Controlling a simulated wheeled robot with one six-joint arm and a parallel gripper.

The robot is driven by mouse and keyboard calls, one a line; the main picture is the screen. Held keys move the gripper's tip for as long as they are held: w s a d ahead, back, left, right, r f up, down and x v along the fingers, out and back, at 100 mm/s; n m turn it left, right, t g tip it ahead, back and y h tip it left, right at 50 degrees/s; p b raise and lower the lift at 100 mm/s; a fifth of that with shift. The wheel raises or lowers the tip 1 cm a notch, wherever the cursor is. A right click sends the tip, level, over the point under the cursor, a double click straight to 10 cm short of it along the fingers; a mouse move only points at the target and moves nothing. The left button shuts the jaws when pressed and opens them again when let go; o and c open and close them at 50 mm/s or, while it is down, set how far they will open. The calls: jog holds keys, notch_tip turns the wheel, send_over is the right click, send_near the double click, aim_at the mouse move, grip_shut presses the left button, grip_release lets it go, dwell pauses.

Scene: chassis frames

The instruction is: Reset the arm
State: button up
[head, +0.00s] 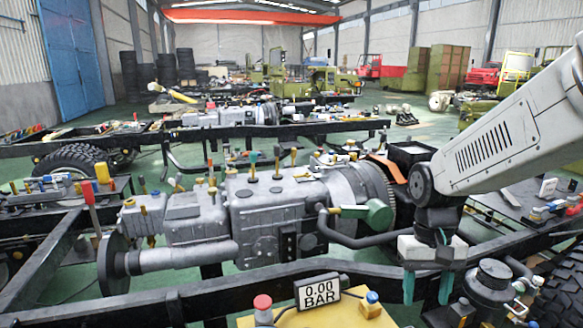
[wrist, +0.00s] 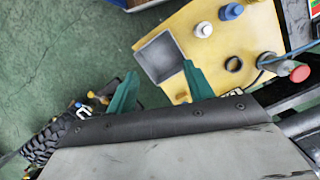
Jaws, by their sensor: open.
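My gripper (head: 427,287) hangs at the end of my white arm on the right of the head view, its two teal fingers pointing down. In the wrist view my gripper (wrist: 160,88) shows its fingers spread wide apart, with nothing between them. In the head view it is beside the grey gearbox and engine block (head: 275,215), near the dark chassis rail. In the wrist view a yellow panel (wrist: 190,28) with a grey square recess lies beyond the fingers.
A gauge reading 0.00 BAR (head: 318,291) and a red button (head: 262,302) are at the front. A black chassis rail (head: 235,288) runs below the gearbox. A dark cylindrical part (head: 494,275) stands right of my gripper. Green floor (wrist: 95,40) shows in the wrist view.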

jog(key=s+r+t, duration=0.2)
jog(key=s+r, duration=0.2)
jog(key=s, duration=0.4)
jog(key=s+d+r+t, duration=0.1)
jog(key=s+r, duration=0.4)
jog(key=s, duration=0.4)
jog(key=shift+r+n+t, duration=0.25)
jog(key=shift+n+t, duration=0.15)
